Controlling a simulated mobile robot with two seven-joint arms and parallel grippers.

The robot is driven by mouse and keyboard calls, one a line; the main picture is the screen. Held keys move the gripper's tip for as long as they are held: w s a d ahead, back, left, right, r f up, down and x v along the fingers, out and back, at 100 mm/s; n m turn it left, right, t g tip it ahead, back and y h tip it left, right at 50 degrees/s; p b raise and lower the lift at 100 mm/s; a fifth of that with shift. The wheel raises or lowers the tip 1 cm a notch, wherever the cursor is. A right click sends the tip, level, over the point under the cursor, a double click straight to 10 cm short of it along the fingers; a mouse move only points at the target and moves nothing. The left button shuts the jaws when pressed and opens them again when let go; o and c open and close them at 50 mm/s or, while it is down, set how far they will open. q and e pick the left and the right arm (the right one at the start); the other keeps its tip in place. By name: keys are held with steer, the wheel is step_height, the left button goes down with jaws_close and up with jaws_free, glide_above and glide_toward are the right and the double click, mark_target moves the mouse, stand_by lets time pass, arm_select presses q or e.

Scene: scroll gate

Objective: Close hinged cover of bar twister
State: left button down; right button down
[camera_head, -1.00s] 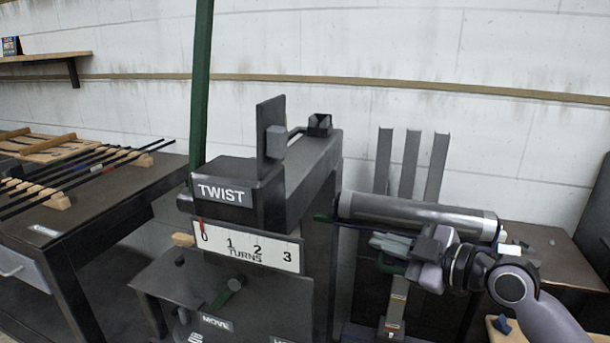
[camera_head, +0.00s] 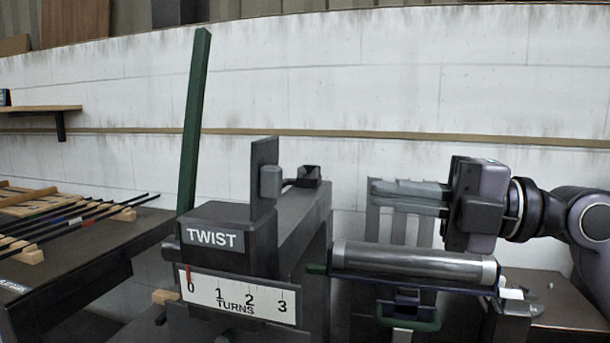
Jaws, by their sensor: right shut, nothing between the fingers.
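The bar twister is a dark grey machine (camera_head: 230,250) with a TWIST label and a tall green lever (camera_head: 194,130). To its right lies a long grey curved piece (camera_head: 415,262), seemingly the hinged cover, running roughly sideways with a dark blue lower edge. A green handle (camera_head: 410,325) shows below it, near the lower frame edge. Whether the cover is fully down cannot be told. My right gripper (camera_head: 372,196) is shut and empty, its fingers pointing left above the grey piece and apart from it. My left gripper is not in view.
A white TURNS scale (camera_head: 237,297) with a red pointer is on the machine's front. A table with several dark rods (camera_head: 75,222) stands left. A dark bench (camera_head: 555,297) stands right. A pale block wall is behind.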

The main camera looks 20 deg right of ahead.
mark_target(280, 179)
steer(key=p+x, duration=0.3)
steer(key=x, duration=0.6)
steer(key=shift+w+a+r, duration=0.15)
steer(key=shift+a, duration=0.1)
steer(key=shift+w+a, duration=0.35)
steer(key=shift+a, duration=0.1)
steer(key=shift+p, duration=0.4)
